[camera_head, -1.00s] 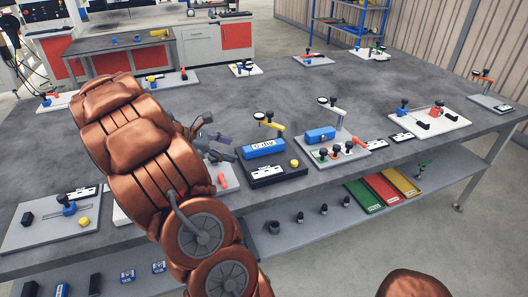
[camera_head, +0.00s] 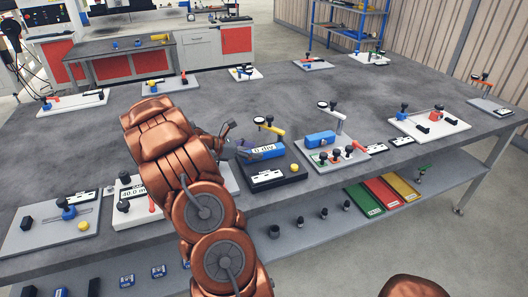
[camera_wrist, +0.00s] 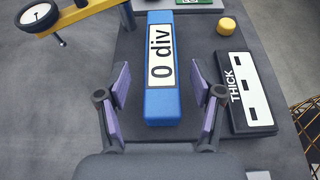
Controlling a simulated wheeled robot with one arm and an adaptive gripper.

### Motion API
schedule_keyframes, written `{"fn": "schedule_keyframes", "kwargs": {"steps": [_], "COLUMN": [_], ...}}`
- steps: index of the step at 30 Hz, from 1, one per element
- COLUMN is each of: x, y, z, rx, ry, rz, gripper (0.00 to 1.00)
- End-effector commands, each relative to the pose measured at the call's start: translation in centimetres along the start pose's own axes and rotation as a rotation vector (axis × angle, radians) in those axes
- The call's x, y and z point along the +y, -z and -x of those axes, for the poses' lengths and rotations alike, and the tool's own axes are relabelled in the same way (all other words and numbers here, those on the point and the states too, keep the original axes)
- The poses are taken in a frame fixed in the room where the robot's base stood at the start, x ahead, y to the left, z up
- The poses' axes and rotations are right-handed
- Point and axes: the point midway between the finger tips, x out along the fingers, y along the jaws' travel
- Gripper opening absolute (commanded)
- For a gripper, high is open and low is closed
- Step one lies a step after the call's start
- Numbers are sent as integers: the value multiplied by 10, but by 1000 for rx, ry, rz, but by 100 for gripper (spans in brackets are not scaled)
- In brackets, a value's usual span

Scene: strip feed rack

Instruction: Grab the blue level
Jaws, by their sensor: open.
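The blue level (camera_wrist: 162,104) is a long blue block with a white "0 div" label on top. It lies on a dark base plate (camera_wrist: 134,48), and the head view also shows the level (camera_head: 268,151) there. My gripper (camera_wrist: 162,98) is open, with one purple-padded finger on each side of the level's near end. Gaps show between the pads and the level's sides, so it is not held. In the head view my gripper (camera_head: 234,147) is at the level's left end, its fingers partly hidden by my arm.
A dial gauge (camera_wrist: 38,15) on a yellow arm stands left of the level. A yellow knob (camera_wrist: 226,26) and a "THICK" gauge plate (camera_wrist: 250,92) are close on the right. Another blue block (camera_head: 320,138) sits on the neighbouring light plate.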

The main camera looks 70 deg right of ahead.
Motion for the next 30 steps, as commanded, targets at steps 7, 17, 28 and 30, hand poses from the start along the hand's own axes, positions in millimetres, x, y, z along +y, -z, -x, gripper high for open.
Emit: {"fn": "schedule_keyframes", "kwargs": {"steps": [7, 17, 28, 30], "x": [-2, -1, -1, -1], "y": [0, 1, 0, 1], "z": [-33, -35, -35, -34], "rx": [-2, -1, -1, -1], "ry": [5, 2, 1, 1], "rz": [3, 2, 1, 1], "gripper": [67, 58, 20, 12]}}
